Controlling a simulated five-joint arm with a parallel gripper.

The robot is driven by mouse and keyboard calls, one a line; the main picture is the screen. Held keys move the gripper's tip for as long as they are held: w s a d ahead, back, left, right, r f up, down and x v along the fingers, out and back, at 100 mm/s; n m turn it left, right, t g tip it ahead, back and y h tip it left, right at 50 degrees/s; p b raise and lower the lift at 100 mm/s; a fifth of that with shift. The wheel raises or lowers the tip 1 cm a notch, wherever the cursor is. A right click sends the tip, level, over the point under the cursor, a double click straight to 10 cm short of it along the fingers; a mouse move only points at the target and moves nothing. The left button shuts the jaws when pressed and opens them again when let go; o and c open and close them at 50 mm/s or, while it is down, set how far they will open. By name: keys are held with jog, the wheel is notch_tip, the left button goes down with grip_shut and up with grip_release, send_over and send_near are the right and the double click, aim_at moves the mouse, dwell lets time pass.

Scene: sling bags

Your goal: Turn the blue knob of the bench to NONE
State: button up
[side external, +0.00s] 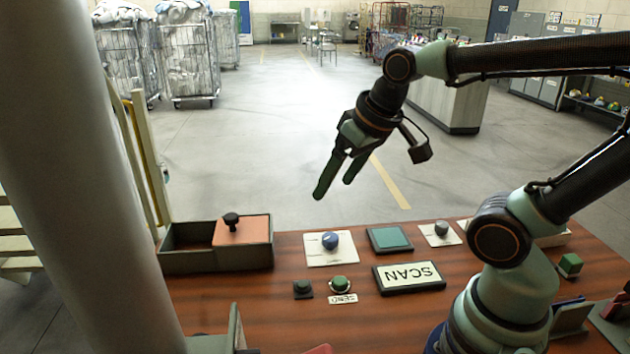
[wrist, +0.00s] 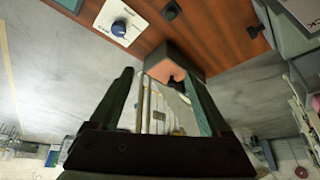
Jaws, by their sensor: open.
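The blue knob (side external: 330,240) sits on a white plate (side external: 318,258) on the brown bench, in the side view. It also shows at the top of the wrist view (wrist: 119,28), on its white plate (wrist: 107,15). The lettering on the plate is too small to read, so I cannot tell which mark the knob points to. My gripper (side external: 335,187) is open and empty. It hangs in the air above and beyond the bench's far edge, apart from the knob. Its two fingers also show in the wrist view (wrist: 160,95), with the knob left of them.
A dark box with an orange lid (side external: 242,230) stands left of the knob. A thick grey column (side external: 85,180) blocks the left foreground.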

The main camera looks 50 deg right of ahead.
jog(key=w+d+f+m+g, duration=0.35)
jog(key=w+d+m, duration=0.25)
jog(key=m, duration=0.3)
jog(key=m+g, duration=0.2)
jog(key=m, duration=0.6)
send_near(330, 237)
notch_tip(330, 237, down, 9)
jog(key=shift+s, duration=0.15)
grip_shut()
